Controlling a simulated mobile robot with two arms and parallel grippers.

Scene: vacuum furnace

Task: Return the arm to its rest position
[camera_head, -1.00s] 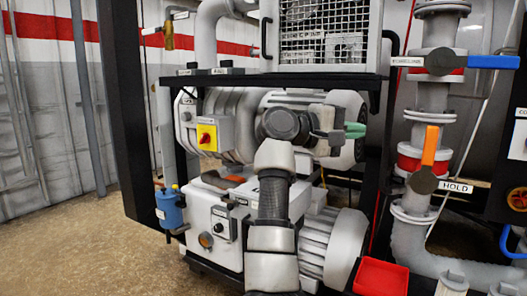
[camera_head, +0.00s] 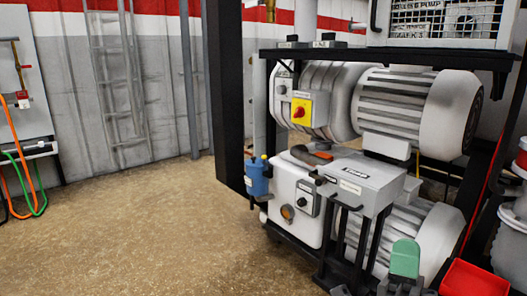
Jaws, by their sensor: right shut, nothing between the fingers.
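My right gripper (camera_head: 404,258) shows at the bottom edge, right of centre, with green fingertips together and nothing held. Most of its arm is below the picture. It appears in front of the lower grey motor (camera_head: 432,228) of the pump stand; I cannot tell how far apart they are. My left gripper is not in view.
The pump stand holds an upper motor (camera_head: 415,105), a yellow-and-red switch (camera_head: 299,112) and a blue canister (camera_head: 257,178). A red bin (camera_head: 474,279) is at lower right. A black post (camera_head: 228,95) stands left of the pumps. The floor (camera_head: 130,235) on the left is clear.

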